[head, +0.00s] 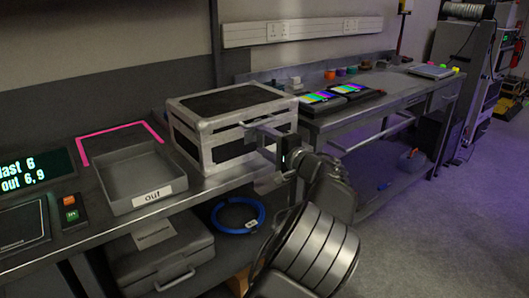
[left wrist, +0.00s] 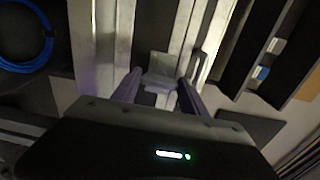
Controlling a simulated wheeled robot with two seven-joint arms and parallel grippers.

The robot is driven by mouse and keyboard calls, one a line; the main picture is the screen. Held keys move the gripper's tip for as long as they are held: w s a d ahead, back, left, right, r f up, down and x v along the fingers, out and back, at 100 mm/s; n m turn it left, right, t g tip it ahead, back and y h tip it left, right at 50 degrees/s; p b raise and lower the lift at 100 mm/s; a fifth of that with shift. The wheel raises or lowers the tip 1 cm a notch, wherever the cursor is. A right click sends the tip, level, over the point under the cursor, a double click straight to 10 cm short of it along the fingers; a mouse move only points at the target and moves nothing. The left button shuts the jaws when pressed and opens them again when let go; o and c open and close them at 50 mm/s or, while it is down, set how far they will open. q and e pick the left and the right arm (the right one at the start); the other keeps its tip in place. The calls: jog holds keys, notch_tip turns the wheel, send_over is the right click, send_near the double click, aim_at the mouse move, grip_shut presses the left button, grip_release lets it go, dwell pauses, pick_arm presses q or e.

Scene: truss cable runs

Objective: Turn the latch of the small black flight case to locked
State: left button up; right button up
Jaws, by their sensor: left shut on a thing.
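The small black flight case (head: 232,103) with silver metal edges stands closed on the bench in the head view. My left gripper (head: 276,160) is at the front right side of the case. In the left wrist view my left gripper (left wrist: 158,92) has its two fingers on either side of a small grey metal latch piece (left wrist: 160,78) on the case's metal edging, and it is shut on it. The arm and gripper partly hide that side of the case in the head view, so the latch's angle is hard to tell. My right gripper is not in view.
A grey tray marked "out" (head: 139,180) sits left of the case, by a pink-edged mat (head: 112,142). A blue cable coil (head: 238,216) and a grey case (head: 160,255) are on the lower shelf. A second bench (head: 345,118) stands behind to the right; open floor lies at right.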

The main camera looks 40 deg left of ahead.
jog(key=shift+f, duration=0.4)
pick_arm(q)
jog(key=shift+f, duration=0.1)
jog(key=o, duration=1.4)
jog(key=shift+c, duration=0.2)
